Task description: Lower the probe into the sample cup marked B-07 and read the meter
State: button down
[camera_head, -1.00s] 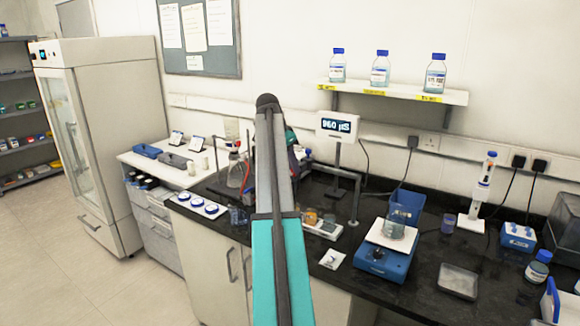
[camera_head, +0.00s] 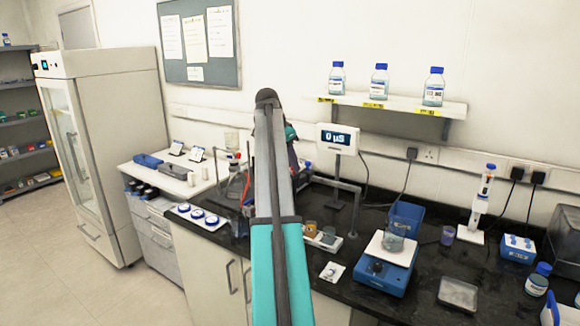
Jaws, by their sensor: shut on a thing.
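The meter (camera_head: 338,139) stands on a post behind the bench and its screen seems to read 0 µS. Small sample cups stand on a white tray right of my arm: an orange one (camera_head: 310,228) and a greyish one (camera_head: 328,236). Their labels are too small to read, so I cannot tell which is B-07. My arm rises through the middle of the view, and its far end bends down behind itself. My gripper's fingers are hidden behind the arm, and I cannot make out the probe.
White-and-blue round dishes (camera_head: 197,216) lie at left. A shallow tray (camera_head: 458,293) lies at right. Dark bench top is bare between stirrer and tray.

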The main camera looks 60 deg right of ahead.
jog(key=c, duration=1.5)
grip_release()
jog(key=shift+r, duration=0.35)
jog(key=shift+c, duration=0.2)
jog(key=shift+f, duration=0.1)
jog(key=v, duration=1.3)
jog(key=shift+a+r, duration=0.2)
jog(key=shift+r, duration=0.1)
jog(key=shift+w, duration=0.1)
